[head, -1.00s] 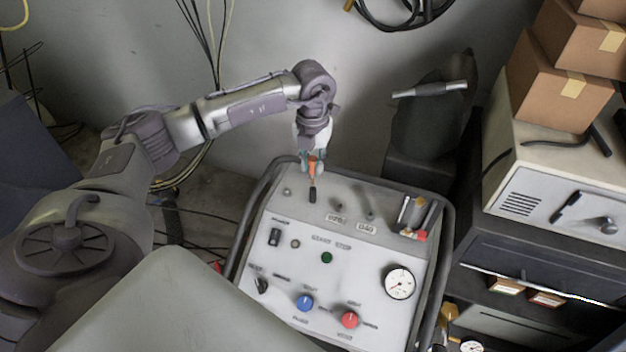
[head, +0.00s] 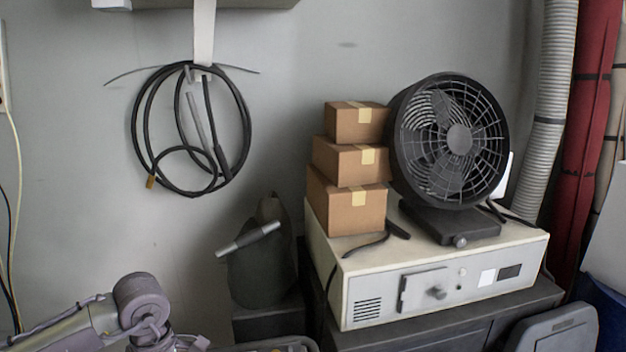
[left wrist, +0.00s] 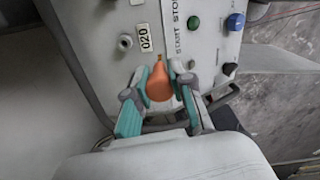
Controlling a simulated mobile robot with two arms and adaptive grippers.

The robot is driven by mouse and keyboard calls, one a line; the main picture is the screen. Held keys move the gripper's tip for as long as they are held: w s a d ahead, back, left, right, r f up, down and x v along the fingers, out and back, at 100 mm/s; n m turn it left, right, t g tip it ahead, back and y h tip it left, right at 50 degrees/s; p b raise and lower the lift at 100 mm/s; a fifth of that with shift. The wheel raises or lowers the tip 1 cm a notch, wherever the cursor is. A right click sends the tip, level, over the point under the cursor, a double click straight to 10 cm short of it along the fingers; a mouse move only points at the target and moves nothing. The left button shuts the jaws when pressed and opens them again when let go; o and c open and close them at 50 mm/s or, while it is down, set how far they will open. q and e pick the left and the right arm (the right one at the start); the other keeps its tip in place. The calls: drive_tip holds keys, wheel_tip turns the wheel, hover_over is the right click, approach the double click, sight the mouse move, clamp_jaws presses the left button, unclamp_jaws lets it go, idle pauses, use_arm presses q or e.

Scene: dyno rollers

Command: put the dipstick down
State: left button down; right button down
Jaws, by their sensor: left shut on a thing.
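The dipstick's orange handle (left wrist: 158,84) shows in the left wrist view between the teal-padded fingers of my left gripper (left wrist: 162,88). The gripper is shut on it, over the grey control panel (left wrist: 165,15). The rest of the dipstick is hidden under the handle, so I cannot tell whether its tip touches anything. In the head view only my left arm shows at the lower left; the gripper is below the picture edge. My right gripper is in neither view.
The panel carries a blue knob (left wrist: 235,21), a green button (left wrist: 193,22) and a round fitting (left wrist: 125,41). In the head view, boxes (head: 347,208) and a black fan (head: 450,140) stand on a white cabinet (head: 365,285). A coiled black cable (head: 140,130) hangs on the wall.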

use_arm(q)
drive_tip(key=s+d+f+m+b, duration=0.1)
drive_tip(key=s+m, duration=0.4)
drive_tip(key=m, duration=0.6)
drive_tip(key=s+d+f+m+b, duration=0.1)
drive_tip(key=s+d+m+b, duration=0.2)
drive_tip(key=m, duration=0.8)
drive_tip(key=shift+s+d, duration=1.05)
drive_tip(key=shift+d, duration=0.05)
